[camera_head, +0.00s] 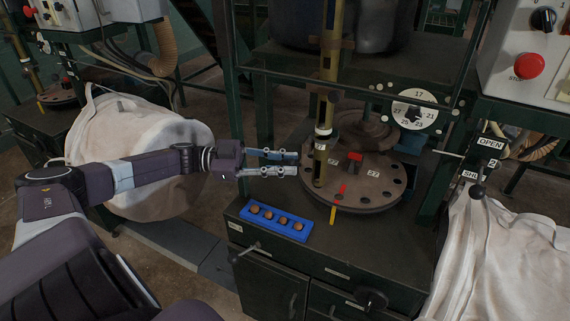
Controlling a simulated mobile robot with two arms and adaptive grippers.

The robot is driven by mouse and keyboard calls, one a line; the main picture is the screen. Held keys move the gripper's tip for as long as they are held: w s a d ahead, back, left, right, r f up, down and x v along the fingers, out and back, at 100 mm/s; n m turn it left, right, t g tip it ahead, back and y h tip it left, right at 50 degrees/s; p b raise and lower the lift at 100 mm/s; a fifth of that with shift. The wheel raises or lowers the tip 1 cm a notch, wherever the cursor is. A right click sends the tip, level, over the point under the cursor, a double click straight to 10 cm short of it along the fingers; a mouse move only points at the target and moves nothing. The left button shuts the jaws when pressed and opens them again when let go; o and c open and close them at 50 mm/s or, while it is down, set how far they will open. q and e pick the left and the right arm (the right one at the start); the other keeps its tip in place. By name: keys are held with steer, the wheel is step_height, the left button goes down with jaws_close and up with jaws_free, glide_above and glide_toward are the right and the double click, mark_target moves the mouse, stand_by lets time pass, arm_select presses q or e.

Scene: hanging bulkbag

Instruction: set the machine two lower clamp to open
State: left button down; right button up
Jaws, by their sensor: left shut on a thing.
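A sign plate reading OPEN (490,144), with a 2 below it, is at the right in the head view. A partly covered plate reading SH… (469,175) is lower. A lever with a black ball knob (478,191) stands by these plates, its knob low, beside the lower plate. My left gripper (298,163) is left of the brass column, far from this lever. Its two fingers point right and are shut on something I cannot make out. My right gripper is not in view.
A round indexing table (365,200) with holes and a brass column (327,100) stand right of my gripper. A blue tray (246,215) with several brown pieces lies on the cabinet. White bags hang left (150,150) and right (520,250). A red button (529,66) is upper right.

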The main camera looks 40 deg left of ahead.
arm_select(q)
steer(key=c, duration=1.7)
jaws_free()
steer(key=v, duration=1.2)
